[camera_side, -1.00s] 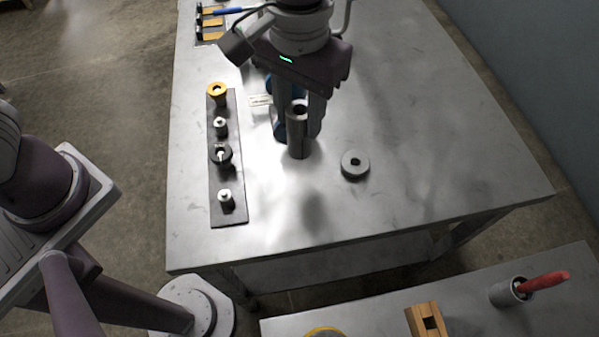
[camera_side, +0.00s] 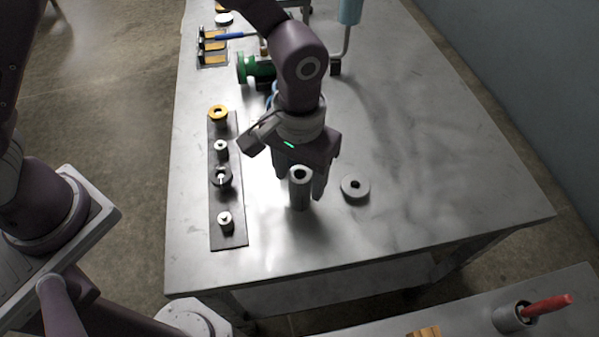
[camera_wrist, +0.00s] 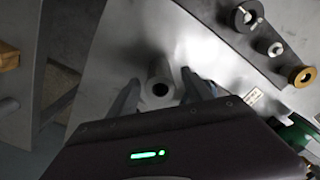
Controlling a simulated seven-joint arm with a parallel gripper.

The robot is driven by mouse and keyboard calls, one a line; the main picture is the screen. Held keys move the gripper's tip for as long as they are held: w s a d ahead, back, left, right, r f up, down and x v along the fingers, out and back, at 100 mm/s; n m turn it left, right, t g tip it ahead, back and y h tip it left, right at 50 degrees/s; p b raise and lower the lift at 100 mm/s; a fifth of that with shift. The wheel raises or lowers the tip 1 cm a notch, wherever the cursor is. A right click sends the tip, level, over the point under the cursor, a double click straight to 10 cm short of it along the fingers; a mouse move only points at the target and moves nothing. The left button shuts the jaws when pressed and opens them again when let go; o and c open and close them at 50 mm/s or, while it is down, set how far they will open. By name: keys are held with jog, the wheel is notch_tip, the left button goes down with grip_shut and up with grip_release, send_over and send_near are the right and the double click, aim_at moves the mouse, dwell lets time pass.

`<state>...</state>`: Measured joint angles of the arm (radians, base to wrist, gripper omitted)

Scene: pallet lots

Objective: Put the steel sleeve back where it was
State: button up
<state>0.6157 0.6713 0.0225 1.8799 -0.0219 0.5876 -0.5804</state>
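The steel sleeve (camera_side: 299,196) is a grey upright cylinder with a dark bore, appearing to stand on the metal table left of a flat grey ring. In the wrist view the sleeve (camera_wrist: 160,88) shows between the fingers, open end up. My gripper (camera_side: 301,187) straddles it from above; its fingers also show in the wrist view (camera_wrist: 159,78), with a visible gap on each side of the sleeve. The gripper looks open. A dark strip with several pegs (camera_side: 229,239) lies to the left, carrying a yellow ring (camera_side: 218,113) and a black ring (camera_side: 221,179).
The flat grey ring (camera_side: 355,190) lies close to the right of my gripper. A green part (camera_side: 250,69) and a rack with a blue-handled tool (camera_side: 230,37) are at the back. The table's right side is clear. A second bench in front holds a cup (camera_side: 512,318) with a red handle.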

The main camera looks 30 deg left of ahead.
jog(key=shift+r, duration=0.1)
notch_tip(320, 180, up, 12)
jog(key=s+a+r+t, duration=0.2)
jog(key=a+r, duration=0.6)
jog(key=a, duration=0.1)
jog(key=s+a+r+t, duration=0.1)
jog(key=s+a+t, duration=0.2)
jog(key=s+a, duration=0.9)
jog(key=shift+s+r+t, duration=0.2)
jog(key=shift+s+t, duration=0.1)
jog(key=shift+s, duration=0.2)
